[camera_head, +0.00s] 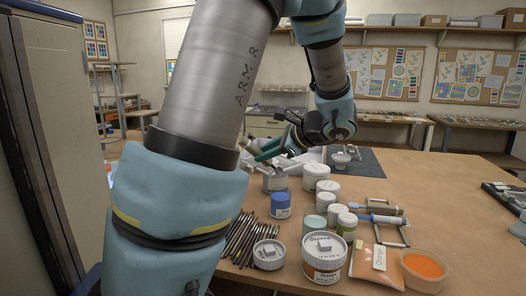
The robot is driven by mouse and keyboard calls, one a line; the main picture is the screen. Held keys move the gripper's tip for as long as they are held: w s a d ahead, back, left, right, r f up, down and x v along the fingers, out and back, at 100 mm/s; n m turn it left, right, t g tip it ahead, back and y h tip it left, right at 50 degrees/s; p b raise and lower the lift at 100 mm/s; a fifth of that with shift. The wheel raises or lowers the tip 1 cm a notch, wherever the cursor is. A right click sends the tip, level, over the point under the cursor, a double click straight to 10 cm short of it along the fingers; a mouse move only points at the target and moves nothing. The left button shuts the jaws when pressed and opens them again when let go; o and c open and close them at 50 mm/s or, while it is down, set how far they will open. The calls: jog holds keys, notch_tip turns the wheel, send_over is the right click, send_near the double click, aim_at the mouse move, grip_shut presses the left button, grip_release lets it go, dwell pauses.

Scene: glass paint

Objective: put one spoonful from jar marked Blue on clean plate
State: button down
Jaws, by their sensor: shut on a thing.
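My gripper (276,152) is shut on a slim tool with a green handle (266,146), beyond my forearm near the picture's middle. The tool's lower end is too small to make out. Below it stands a grey-green jar (275,183) with a pale label I cannot read. A blue jar (281,206) stands in front of that one; its marking is not readable. No jar marking that reads Blue can be made out. A small white dish (341,160) stands on a dark mat at the back; I cannot tell whether it is the clean plate.
Several white-lidded jars (326,202) crowd the middle. In front are an orange-labelled jar (323,257), an orange packet (377,264) and a bowl of orange powder (425,268). Brushes (240,238) lie left, rollers (384,219) right.

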notch_tip(320, 180, down, 8)
jog(key=w+d+b, duration=0.1)
jog(key=b, duration=0.3)
jog(key=shift+w+d+r+b, duration=0.15)
jog(key=shift+w+d+b, duration=0.2)
jog(key=shift+w, duration=0.05)
jog(key=shift+a+r, duration=0.1)
dwell(0.7)
jog(key=shift+s+a+r+p, duration=0.15)
jog(key=shift+a+r+p, duration=0.45)
jog(key=shift+r+p, duration=0.55)
jog(key=shift+s+a+r+p, duration=0.2)
jog(key=shift+a+r+p, duration=0.45)
jog(key=shift+r, duration=0.9)
jog(key=shift+s+a+r+p, duration=0.15)
jog(key=shift+a+r+p, duration=0.4)
jog(key=shift+r+p, duration=0.65)
jog(key=shift+r, duration=0.15)
